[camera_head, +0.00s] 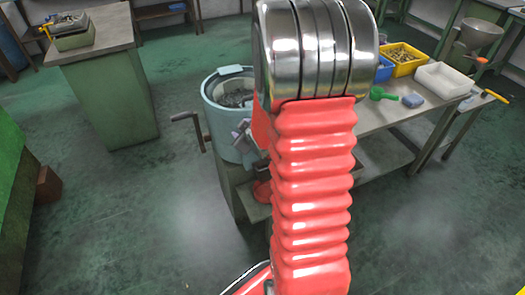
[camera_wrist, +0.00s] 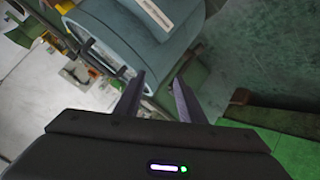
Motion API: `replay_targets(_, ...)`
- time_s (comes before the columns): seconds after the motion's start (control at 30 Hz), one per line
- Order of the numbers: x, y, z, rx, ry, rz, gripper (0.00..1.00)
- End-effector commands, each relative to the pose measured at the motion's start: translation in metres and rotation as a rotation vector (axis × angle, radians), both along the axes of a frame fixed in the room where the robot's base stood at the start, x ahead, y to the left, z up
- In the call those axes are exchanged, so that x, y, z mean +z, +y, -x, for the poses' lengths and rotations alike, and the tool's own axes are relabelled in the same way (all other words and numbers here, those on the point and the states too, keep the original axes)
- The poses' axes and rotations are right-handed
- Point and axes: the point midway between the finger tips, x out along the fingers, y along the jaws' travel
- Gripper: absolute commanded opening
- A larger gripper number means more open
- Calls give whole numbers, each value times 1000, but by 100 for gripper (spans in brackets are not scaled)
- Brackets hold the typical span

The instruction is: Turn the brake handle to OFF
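In the head view, a bent dark lever (camera_head: 190,122) stands out on the left of a pale blue round drum (camera_head: 217,110). It may be the brake handle; no OFF mark is readable. In the wrist view, my gripper (camera_wrist: 158,77) is open, with its two dark fingers apart and nothing seen held between them. The blue drum body (camera_wrist: 170,45), with a white label, lies just beyond the fingertips and appears tilted. I cannot identify the brake handle for sure in this view.
A bench (camera_head: 385,118) on the right holds a yellow bin (camera_head: 402,64), a white tray (camera_head: 443,80) and a green scoop (camera_head: 380,94). A green cabinet (camera_head: 110,105) stands at the left. Open floor (camera_head: 120,215) lies at the front left.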

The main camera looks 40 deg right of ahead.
Motion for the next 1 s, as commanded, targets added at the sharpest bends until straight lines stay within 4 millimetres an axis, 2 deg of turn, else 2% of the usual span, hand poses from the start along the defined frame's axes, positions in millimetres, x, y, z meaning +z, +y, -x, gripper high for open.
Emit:
replay_targets(0.03, -13, -8, 1, 4, -6, 3, 36)
replay_targets(0.1, -26, -16, 1, 19, -26, 14, 36)
replay_targets(0.47, -90, -50, 14, 73, -146, 47, 36)
replay_targets(0.77, -138, -65, 42, 88, -274, 58, 36)
replay_targets(1.0, -171, -70, 75, 70, -391, 61, 36)
